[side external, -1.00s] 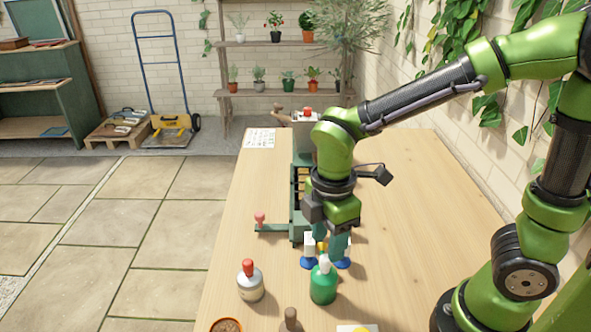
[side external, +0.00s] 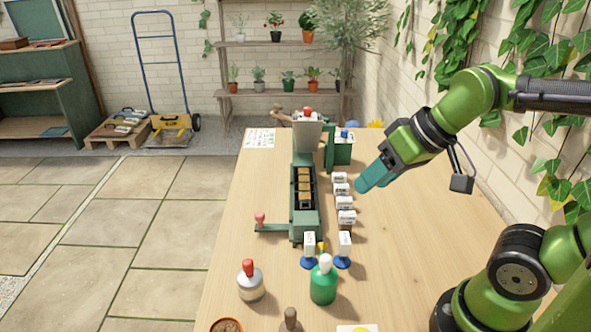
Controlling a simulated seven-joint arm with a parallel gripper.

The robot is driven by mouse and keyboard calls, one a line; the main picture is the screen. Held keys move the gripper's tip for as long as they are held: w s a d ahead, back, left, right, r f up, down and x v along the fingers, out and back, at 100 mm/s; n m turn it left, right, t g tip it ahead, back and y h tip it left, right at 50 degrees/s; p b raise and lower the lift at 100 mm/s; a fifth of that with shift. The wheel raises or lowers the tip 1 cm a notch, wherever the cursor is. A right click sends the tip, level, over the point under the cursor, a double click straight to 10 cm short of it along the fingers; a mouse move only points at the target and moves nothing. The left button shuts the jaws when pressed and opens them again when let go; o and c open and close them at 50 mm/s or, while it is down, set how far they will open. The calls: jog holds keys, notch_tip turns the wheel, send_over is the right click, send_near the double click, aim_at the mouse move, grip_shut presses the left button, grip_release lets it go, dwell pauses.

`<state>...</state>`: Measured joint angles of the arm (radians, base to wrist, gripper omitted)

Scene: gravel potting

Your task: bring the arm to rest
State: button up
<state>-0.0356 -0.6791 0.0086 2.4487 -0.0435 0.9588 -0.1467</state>
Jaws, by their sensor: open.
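My gripper (side external: 370,183) hangs in the air over the right part of the wooden table (side external: 420,220), its fingers pointing down and left. It holds nothing that I can see. It is to the right of a row of several small white-labelled blocks (side external: 345,202) and apart from them. My arm is raised and folded back to the right.
Near the front stand a green bottle (side external: 323,285), a grey bottle with a red cap (side external: 250,284) and two labelled blocks on blue bases (side external: 309,258). A green box (side external: 342,150) stands at the back. The table's right part is clear.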

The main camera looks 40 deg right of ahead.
jog(key=shift+s+d+r+m+t, duration=0.1)
jog(key=shift+d+m+t, duration=0.15)
jog(key=shift+m, duration=0.35)
jog(key=shift+s+d+m+t, duration=0.1)
jog(key=shift+d+m+t, duration=0.15)
jog(key=shift+m, duration=0.35)
jog(key=shift+a, duration=0.1)
